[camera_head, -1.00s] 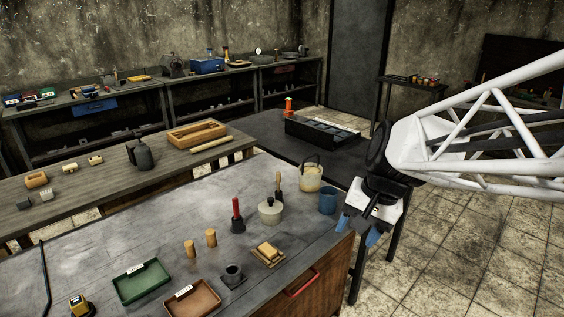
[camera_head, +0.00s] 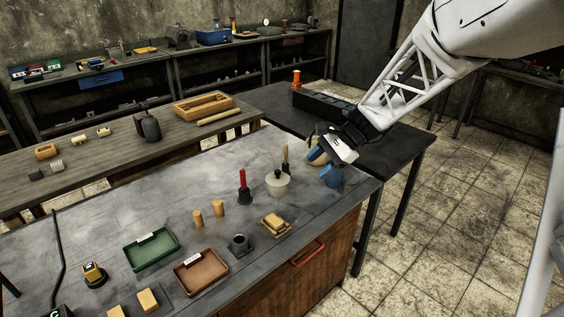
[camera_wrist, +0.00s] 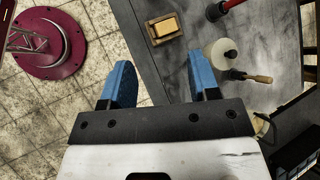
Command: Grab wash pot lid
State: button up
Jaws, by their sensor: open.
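The wash pot lid (camera_head: 277,178) is pale with a dark knob and sits on the pale round wash pot (camera_head: 279,192) near the table's right end. From above, the lid (camera_wrist: 217,55) shows beyond and to the right of the right-hand finger in the wrist view. My gripper (camera_head: 321,162) is open with blue fingers, above the table's right end and to the right of the pot. In the wrist view, my gripper (camera_wrist: 160,62) has nothing between its fingers and is apart from the lid.
A brush with a wooden handle (camera_wrist: 256,78) stands close to the pot. A red-handled tool (camera_head: 243,190) is left of it. A small wooden tray (camera_wrist: 165,27) lies nearby.

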jog(key=w+a+f+m+y, duration=0.35)
jog(key=w+f, duration=0.35)
jog(key=w, duration=0.4)
jog(key=m+t+y, duration=0.1)
jog(key=m+y, duration=0.1)
jog(key=m, duration=0.2)
send_near(278, 176)
jog(key=a, duration=0.1)
jog(key=shift+w+a+r, duration=0.2)
jog(key=shift+w+r, duration=0.15)
jog(key=shift+a, duration=0.1)
jog(key=shift+x, duration=1.15)
jog(key=shift+a+f, duration=0.1)
jog(key=shift+x, duration=2.55)
jog(key=shift+c, duration=0.5)
